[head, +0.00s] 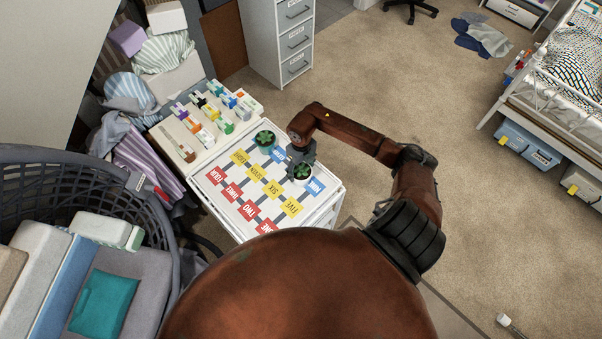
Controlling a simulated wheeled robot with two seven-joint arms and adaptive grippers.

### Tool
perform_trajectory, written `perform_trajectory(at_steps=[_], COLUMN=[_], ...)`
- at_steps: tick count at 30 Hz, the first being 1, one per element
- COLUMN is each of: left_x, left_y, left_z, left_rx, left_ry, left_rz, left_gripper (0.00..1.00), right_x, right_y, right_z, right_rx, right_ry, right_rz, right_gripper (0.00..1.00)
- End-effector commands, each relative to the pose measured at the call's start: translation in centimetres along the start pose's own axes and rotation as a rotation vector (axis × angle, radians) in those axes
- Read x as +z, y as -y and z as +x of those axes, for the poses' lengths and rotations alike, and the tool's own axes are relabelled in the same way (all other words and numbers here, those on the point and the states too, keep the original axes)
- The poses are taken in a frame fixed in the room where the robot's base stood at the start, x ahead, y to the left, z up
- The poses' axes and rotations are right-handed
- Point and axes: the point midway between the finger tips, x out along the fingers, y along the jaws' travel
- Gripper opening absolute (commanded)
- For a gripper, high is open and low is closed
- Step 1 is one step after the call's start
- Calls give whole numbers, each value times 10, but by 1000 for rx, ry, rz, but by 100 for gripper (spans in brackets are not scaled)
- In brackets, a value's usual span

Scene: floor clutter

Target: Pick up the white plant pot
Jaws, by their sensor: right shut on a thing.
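Whether the pot touches the surface or is lifted I cannot tell. My left gripper is not in view.
A dark basket (165,230) of cushions stands at left. A white drawer cabinet (279,45) is behind. Carpet (480,200) is mostly open to the right, before a bed (570,75).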

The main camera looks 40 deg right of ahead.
Motion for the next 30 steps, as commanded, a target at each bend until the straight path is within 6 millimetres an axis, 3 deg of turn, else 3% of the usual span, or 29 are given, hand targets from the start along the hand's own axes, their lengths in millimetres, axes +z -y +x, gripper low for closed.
perform_trajectory(at_steps=[4, 17, 22, 30], left_x=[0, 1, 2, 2], left_y=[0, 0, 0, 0], left_z=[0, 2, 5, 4], left_rx=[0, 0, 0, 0], left_ry=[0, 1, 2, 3], left_rz=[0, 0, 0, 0], left_gripper=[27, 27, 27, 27], right_x=[0, 1, 1, -35], right_y=[1, 1, 0, -25], right_z=[0, -10, -34, -84], right_rx=[-1, -2, -4, -3], right_ry=[0, 2, 4, 4], right_rz=[0, -1, -4, -6], right_gripper=[26, 26, 26, 26])
